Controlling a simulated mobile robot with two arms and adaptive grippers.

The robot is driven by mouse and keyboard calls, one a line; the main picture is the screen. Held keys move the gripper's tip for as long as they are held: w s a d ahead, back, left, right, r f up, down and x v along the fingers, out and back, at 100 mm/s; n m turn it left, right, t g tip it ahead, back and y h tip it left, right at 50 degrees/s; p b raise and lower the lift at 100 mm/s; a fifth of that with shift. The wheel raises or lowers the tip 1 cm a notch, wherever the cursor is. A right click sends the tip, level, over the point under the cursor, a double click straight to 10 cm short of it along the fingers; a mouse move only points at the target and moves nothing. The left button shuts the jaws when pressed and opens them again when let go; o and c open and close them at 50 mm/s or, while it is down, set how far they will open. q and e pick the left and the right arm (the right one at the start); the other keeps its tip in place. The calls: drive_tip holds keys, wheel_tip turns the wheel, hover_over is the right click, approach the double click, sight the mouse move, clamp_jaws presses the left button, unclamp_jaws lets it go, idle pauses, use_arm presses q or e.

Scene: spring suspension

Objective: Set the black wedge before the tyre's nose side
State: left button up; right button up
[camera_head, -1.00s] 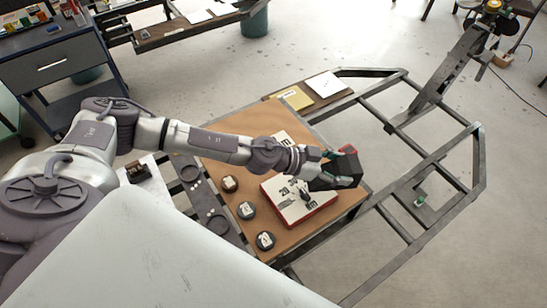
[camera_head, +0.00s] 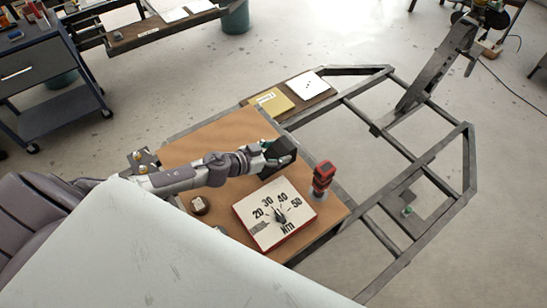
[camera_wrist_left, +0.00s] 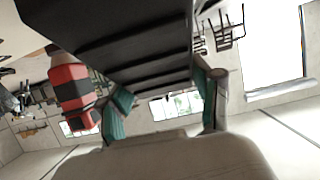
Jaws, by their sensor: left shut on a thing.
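My left gripper (camera_head: 264,156) is shut on the black wedge (camera_head: 281,152) and holds it over the far part of the brown board. In the left wrist view the wedge (camera_wrist_left: 120,45) is a large, dark, ribbed block, close to the teal fingertips of the gripper (camera_wrist_left: 163,103). I cannot make out a tyre in either view. My right gripper is not in view.
A white dial plate (camera_head: 262,222) and a red-and-black upright tool (camera_head: 322,178) stand on the brown board (camera_head: 205,143). The red tool also shows in the wrist view (camera_wrist_left: 70,88). A grey metal frame (camera_head: 420,152) extends right. Open floor surrounds it.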

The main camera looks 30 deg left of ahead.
use_arm(q)
drive_tip(key=f, duration=0.1)
drive_tip(key=f+b, duration=0.1)
drive_tip(key=f, duration=0.1)
drive_tip(key=shift+w+f+b, duration=0.25)
drive_tip(key=shift+f+b, duration=0.1)
drive_tip(key=shift+f, duration=0.3)
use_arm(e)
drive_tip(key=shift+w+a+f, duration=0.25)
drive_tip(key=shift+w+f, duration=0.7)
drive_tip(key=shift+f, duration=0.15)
use_arm(q)
drive_tip(key=o, duration=1.3)
drive_tip(key=shift+o, duration=1.1)
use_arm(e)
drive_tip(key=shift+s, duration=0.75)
